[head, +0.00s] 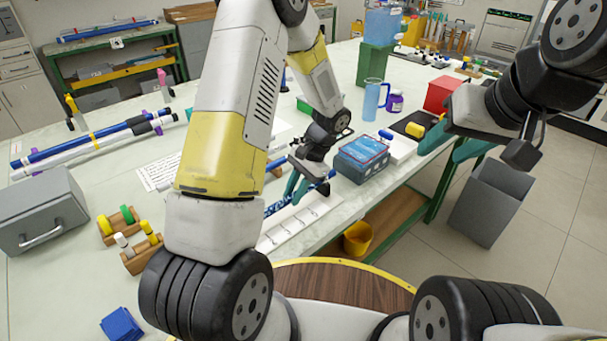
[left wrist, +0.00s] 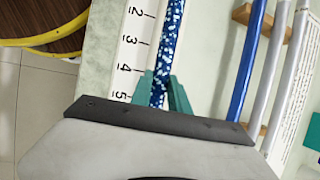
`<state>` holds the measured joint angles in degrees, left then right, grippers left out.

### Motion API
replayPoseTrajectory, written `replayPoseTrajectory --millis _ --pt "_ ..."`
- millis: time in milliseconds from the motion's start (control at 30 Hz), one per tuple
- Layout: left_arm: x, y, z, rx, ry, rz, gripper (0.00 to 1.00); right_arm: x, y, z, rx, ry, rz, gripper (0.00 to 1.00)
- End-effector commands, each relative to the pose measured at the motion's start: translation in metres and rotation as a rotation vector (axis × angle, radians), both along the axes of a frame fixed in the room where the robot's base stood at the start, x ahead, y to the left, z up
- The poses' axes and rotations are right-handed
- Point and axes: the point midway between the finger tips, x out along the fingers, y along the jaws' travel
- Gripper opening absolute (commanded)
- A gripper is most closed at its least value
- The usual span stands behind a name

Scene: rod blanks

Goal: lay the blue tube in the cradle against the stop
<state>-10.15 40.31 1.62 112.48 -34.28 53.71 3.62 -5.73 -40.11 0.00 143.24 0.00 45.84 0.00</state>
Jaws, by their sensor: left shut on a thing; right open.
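My left gripper (head: 303,188) is shut on a speckled blue-and-white tube (head: 278,206), above the front part of the table. In the left wrist view the speckled tube (left wrist: 172,35) runs between the teal fingers (left wrist: 162,95), alongside a white strip with numbers (left wrist: 133,50). A plain blue tube (left wrist: 248,65) lies apart from it, to the right, beside pale tubes (left wrist: 275,65) over wooden supports (left wrist: 243,13). I cannot tell which part is the cradle or the stop. My right gripper (head: 452,150) is open and empty, beyond the table's right edge.
A blue box (head: 362,160) stands just right of my left gripper. A grey case (head: 38,210) and wooden holders (head: 118,226) with coloured pieces are at left, near long blue and white tubes (head: 85,140). A blue jug (head: 372,98) and red box (head: 443,93) stand further back.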

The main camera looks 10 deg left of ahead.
Motion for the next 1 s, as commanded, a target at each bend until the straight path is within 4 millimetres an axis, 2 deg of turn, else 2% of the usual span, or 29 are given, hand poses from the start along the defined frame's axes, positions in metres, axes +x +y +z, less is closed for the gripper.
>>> replayPoseTrajectory --millis 67,100,200,233,567,667,1000 --pt "-0.001 0.001 0.0 0.0 0.0 0.0 0.0 0.0 0.0 0.0 0.0 0.0 0.0 0.47" --pt "-0.001 0.001 0.0 0.001 0.001 0.0 0.23 0.0 0.0 0.0 0.0 0.0 0.0 0.47" --pt "-0.001 0.001 0.0 0.0 0.0 0.0 0.43 0.0 0.0 0.0 0.0 0.0 0.0 0.47" --pt "-0.001 0.001 0.0 0.0 0.0 0.0 0.47 0.0 0.0 0.0 0.0 0.0 0.0 0.47" --pt "0.0 0.0 0.002 0.0 -0.001 -0.001 0.47 0.0 0.0 0.0 0.0 0.0 0.0 0.47" --pt "0.003 -0.004 0.011 0.001 -0.003 0.0 0.47 0.0 0.0 0.0 0.0 0.0 0.0 0.47" --pt "0.015 -0.023 0.06 0.0 -0.002 0.0 0.47 0.0 0.0 0.0 0.0 0.0 0.0 0.47"
